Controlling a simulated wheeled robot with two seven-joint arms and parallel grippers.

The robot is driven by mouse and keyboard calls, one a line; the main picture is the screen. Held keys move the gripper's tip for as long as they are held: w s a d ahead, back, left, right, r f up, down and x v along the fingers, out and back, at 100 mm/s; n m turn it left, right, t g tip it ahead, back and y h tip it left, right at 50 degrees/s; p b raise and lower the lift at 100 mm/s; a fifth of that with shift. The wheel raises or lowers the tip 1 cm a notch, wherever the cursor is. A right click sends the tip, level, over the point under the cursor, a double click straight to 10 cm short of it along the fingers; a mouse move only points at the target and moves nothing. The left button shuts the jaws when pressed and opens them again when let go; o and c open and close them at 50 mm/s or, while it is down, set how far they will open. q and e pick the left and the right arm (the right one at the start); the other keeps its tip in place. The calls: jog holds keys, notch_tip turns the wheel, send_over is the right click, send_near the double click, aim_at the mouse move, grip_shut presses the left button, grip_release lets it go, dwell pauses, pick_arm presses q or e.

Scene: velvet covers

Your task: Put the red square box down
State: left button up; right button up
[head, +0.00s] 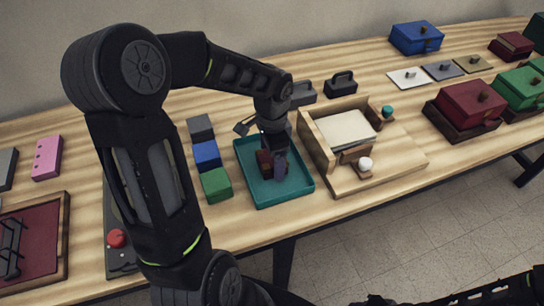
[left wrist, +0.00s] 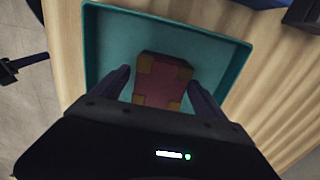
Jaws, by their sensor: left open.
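The red square box (left wrist: 161,84), with yellowish corner patches, is in the teal tray (head: 300,185); in the head view a dark red side of it (head: 264,160) shows beside my gripper. My left gripper (head: 272,168) reaches down into the tray. In the left wrist view its two fingers (left wrist: 162,92) stand apart on either side of the box, with small gaps showing. The jaws are open. The box appears to rest on the tray floor (left wrist: 115,35). My right gripper does not show.
Black, blue (head: 206,154) and green (head: 216,184) blocks stand just left of the tray. A wooden box-like stand (head: 318,150) with a white knob is close on the right. Bare table lies in front of the tray. Lidded boxes (head: 470,103) stand far right.

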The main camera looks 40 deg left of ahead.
pick_arm(q)
notch_tip(320, 180, up, 12)
dwell(0.4)
dwell(0.8)
